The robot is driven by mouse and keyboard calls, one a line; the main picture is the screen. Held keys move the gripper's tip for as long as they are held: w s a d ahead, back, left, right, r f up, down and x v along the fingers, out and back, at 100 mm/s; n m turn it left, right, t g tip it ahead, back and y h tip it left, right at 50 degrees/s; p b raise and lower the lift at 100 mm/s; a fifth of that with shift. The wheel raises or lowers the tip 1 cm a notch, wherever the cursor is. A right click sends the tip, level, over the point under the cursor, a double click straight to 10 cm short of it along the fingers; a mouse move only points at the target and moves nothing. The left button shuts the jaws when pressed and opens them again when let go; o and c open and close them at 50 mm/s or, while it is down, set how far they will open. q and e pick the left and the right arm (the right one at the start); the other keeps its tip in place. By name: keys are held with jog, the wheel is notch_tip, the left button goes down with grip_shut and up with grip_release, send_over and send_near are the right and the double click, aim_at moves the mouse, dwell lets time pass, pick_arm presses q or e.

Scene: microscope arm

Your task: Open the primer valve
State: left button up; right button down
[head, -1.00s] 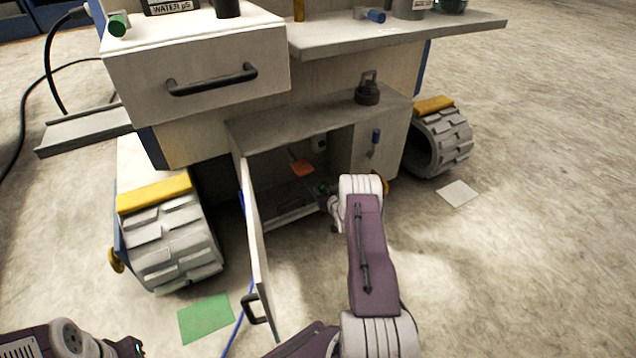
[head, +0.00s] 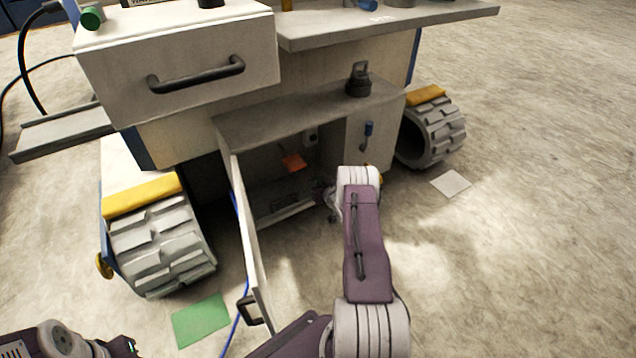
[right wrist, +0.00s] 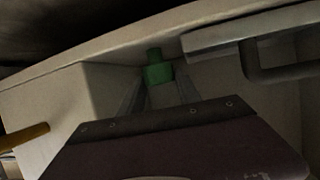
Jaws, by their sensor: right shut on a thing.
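In the right wrist view a small green fitting (right wrist: 158,72) with a narrower top sits between the fingers of my right gripper (right wrist: 158,84). The gripper is shut on it, close to pale panels. I cannot tell for sure whether this fitting is the primer valve. In the head view my right arm reaches down to the open lower cabinet (head: 376,150); its gripper is hidden behind my own arm and in shadow.
The cabinet door (head: 246,235) stands open left of my right arm. An orange tag (head: 293,162) hangs inside. Treaded wheels (head: 160,240) flank the cabinet.

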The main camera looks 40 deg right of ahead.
jog(key=shift+d+n+y, duration=0.15)
jog(key=shift+n+y, duration=1.05)
jog(key=shift+y, duration=0.15)
jog(key=shift+d+n+y, duration=0.15)
jog(key=shift+n+y, duration=1.05)
jog(key=shift+y, duration=0.15)
jog(key=shift+t, duration=0.3)
jog(key=c, duration=0.8)
grip_release()
jog(key=shift+c, duration=0.2)
